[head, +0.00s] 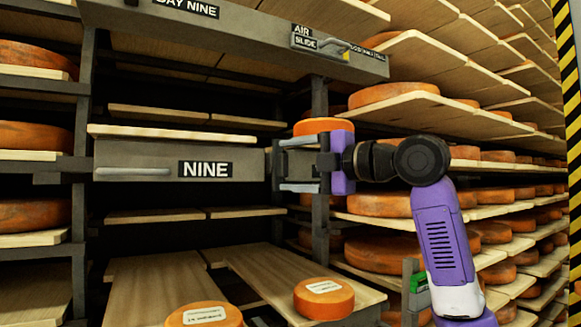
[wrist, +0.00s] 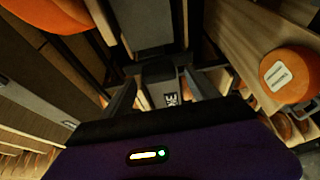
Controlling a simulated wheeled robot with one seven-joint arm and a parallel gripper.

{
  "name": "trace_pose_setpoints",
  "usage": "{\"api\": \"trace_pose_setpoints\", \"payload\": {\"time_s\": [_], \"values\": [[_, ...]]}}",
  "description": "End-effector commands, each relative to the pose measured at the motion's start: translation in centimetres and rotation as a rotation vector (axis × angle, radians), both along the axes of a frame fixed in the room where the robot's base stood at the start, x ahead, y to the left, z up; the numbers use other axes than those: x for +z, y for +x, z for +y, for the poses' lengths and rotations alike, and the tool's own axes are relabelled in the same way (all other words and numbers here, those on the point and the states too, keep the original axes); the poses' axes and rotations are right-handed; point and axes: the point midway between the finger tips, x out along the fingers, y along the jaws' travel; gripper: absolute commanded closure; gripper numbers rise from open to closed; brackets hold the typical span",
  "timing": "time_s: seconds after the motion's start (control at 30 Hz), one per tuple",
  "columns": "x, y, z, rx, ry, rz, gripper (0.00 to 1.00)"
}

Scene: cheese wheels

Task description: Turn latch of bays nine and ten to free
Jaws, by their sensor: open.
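The bay nine front (head: 222,170) is a grey panel marked NINE, with a pale handle bar (head: 133,173) at its left. My gripper (head: 283,164) is at the panel's right end, fingers pointing left, one above the other and apart. In the wrist view my gripper (wrist: 163,92) has its two fingers spread around a dark block (wrist: 160,70) with a small white mark near it. I cannot tell whether this block is the latch or whether the fingers touch it. No label for bay ten can be read.
A grey beam (head: 240,30) above carries a BAY NINE sign and an AIR SLIDE label with a small lever (head: 331,46). Boards with orange cheese wheels (head: 324,298) lie below. Loaded shelves (head: 470,165) stand close on the right, behind my arm. Bay nine's shelves look mostly empty.

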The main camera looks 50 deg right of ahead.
Motion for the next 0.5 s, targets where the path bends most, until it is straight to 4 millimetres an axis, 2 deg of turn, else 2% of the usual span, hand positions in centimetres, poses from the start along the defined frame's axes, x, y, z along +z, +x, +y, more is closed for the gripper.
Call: {"api": "trace_pose_setpoints", "payload": {"time_s": [0.3, 0.5], "values": [[-0.2, -4.9, -0.5, -0.001, -0.003, -0.001, 0.31], [-0.1, -6.9, -0.7, 0.000, -0.002, 0.001, 0.31]]}}
